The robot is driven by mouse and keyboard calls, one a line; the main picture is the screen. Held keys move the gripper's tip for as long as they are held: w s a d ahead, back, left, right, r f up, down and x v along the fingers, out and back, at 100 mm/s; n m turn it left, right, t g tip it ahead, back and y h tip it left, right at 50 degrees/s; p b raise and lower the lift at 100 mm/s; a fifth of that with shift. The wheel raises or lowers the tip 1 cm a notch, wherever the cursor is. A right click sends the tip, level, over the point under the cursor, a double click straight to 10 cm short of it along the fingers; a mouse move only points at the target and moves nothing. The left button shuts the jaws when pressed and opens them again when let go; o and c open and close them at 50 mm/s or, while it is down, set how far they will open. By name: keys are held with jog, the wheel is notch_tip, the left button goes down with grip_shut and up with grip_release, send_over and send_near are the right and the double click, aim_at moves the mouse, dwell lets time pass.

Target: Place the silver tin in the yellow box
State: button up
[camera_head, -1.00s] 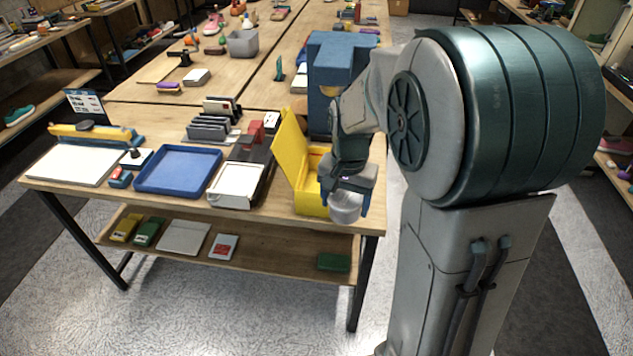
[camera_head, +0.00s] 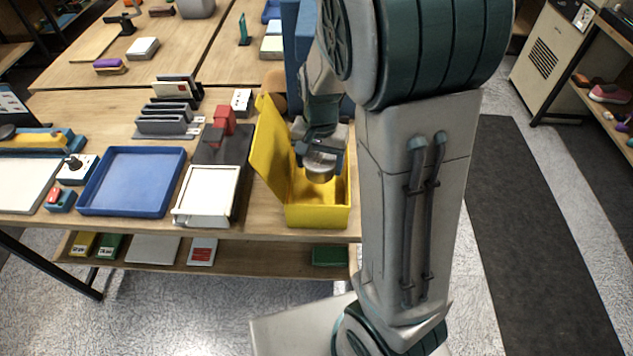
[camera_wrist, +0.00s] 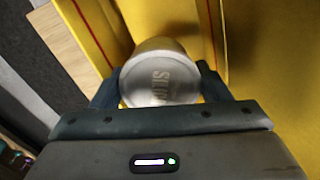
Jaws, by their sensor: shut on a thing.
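The yellow box (camera_head: 318,216) stands near the front right of the table with its lid (camera_head: 268,148) open and leaning to the left. My gripper (camera_head: 320,158) is shut on the silver tin (camera_head: 319,172) and holds it over the box opening, within the outline of the box. I cannot tell how far the tin is above the box floor.
A black device with a white top (camera_head: 208,190) stands left of the box, with a blue tray (camera_head: 132,180) further left. A tall blue object (camera_head: 298,60) stands behind the box. A lower shelf (camera_head: 225,256) runs under the table.

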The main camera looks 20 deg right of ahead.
aim_at(318, 193)
notch_tip(318, 193, down, 8)
jog(key=shift+a+r, duration=0.15)
jog(key=shift+r, duration=0.05)
jog(key=shift+f, duration=0.15)
jog(key=o, duration=0.6)
jog(key=shift+f+b, duration=0.1)
jog(key=shift+b, duration=0.2)
jog(key=shift+o, duration=0.9)
